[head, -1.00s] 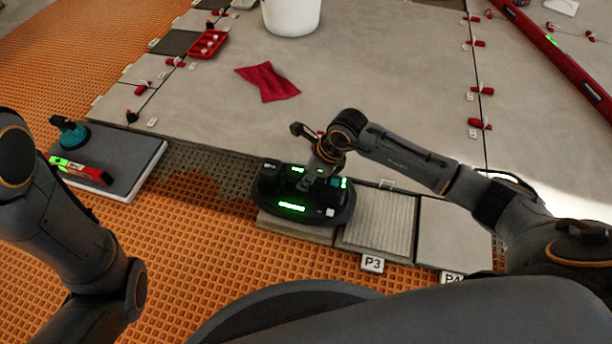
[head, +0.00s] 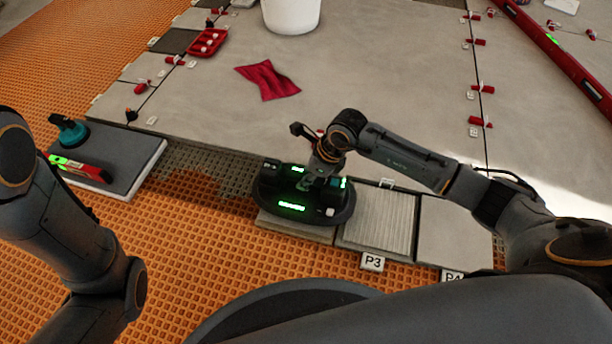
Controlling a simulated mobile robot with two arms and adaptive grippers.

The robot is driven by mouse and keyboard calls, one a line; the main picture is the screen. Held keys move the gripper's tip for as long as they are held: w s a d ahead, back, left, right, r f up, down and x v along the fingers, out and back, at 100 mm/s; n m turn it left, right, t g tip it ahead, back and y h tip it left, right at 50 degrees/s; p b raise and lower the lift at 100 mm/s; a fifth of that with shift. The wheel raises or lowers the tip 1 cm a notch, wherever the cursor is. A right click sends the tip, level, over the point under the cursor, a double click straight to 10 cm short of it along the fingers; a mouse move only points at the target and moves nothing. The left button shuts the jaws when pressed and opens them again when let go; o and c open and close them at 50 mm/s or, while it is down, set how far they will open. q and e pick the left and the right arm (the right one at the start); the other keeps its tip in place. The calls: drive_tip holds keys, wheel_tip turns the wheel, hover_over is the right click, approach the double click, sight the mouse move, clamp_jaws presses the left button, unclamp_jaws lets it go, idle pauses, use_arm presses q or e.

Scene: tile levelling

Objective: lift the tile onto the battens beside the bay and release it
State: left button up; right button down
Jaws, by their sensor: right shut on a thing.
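My right gripper (head: 322,172) is shut on the handle of a black oval suction lifter (head: 335,212) with green lit displays. The lifter sits on top of a grey tile (head: 292,228), covering most of it; only its front edge shows. I cannot tell whether that tile touches what is under it. The open bay (head: 205,172), with dark, patchy, ridged bedding, lies left of the lifter. Battens are not clearly made out. My left arm comes down the left side; its gripper is out of view.
A ribbed panel (head: 380,222) and a plain tile (head: 452,235) lie right of the lifter, with labels P3 (head: 372,262) and P4. At left, a dark slab (head: 135,170) bears a teal-topped tool (head: 70,132) and red level (head: 85,170). A red cloth (head: 268,80) and white bucket (head: 291,14) lie beyond.

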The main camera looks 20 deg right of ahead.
drive_tip(key=shift+w+r, duration=0.1)
idle(0.3)
drive_tip(key=c, duration=1.1)
unclamp_jaws()
drive_tip(key=shift+s+f, duration=0.2)
drive_tip(key=shift+f, duration=0.1)
drive_tip(key=v, duration=1.2)
drive_tip(key=shift+r, duration=0.25)
